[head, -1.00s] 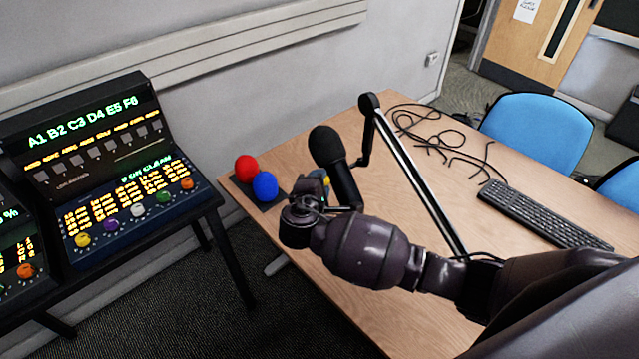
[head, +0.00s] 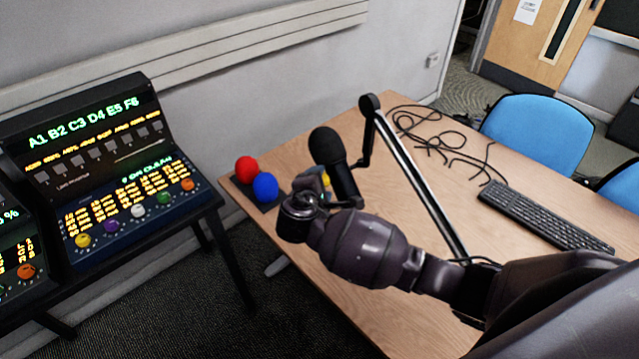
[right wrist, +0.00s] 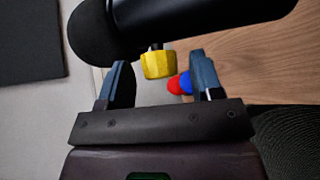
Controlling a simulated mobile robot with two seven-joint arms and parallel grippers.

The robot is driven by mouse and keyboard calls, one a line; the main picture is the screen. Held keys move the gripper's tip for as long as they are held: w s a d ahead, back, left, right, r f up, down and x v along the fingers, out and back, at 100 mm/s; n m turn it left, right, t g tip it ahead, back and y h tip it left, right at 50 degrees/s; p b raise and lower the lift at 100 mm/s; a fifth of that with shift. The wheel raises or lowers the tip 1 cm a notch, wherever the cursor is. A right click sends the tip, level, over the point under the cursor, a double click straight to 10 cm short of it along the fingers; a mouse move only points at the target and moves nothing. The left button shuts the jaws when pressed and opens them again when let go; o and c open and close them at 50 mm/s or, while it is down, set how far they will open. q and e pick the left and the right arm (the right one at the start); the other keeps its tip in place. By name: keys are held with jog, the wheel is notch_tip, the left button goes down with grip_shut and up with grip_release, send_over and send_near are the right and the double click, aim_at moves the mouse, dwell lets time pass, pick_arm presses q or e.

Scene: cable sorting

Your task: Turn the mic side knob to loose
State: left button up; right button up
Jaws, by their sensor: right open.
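The black microphone (head: 328,148) hangs tilted on its boom arm over the desk; it also spans the top of the right wrist view (right wrist: 190,25). Its yellow side knob (right wrist: 158,65) sticks out below the mic body in the right wrist view, and only a small bit of it shows in the head view. My right gripper (right wrist: 160,76) is open beside the mic. Its two blue-grey fingers stand to either side of the knob, with gaps on both sides. In the head view my right wrist hides most of the gripper. My left gripper is out of view.
A red ball (head: 246,169) and a blue ball (head: 265,186) sit on a dark base at the desk's left edge. The boom arm (head: 420,180) slants across the desk (head: 400,165). A keyboard (head: 545,215) and loose cables lie to the right. A control console (head: 110,170) stands left.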

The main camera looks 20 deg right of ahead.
jog(key=v, duration=1)
jog(key=shift+s+a+b, duration=0.25)
jog(key=shift+s+b, duration=0.05)
jog(key=shift+b, duration=0.15)
jog(key=shift+r, duration=0.1)
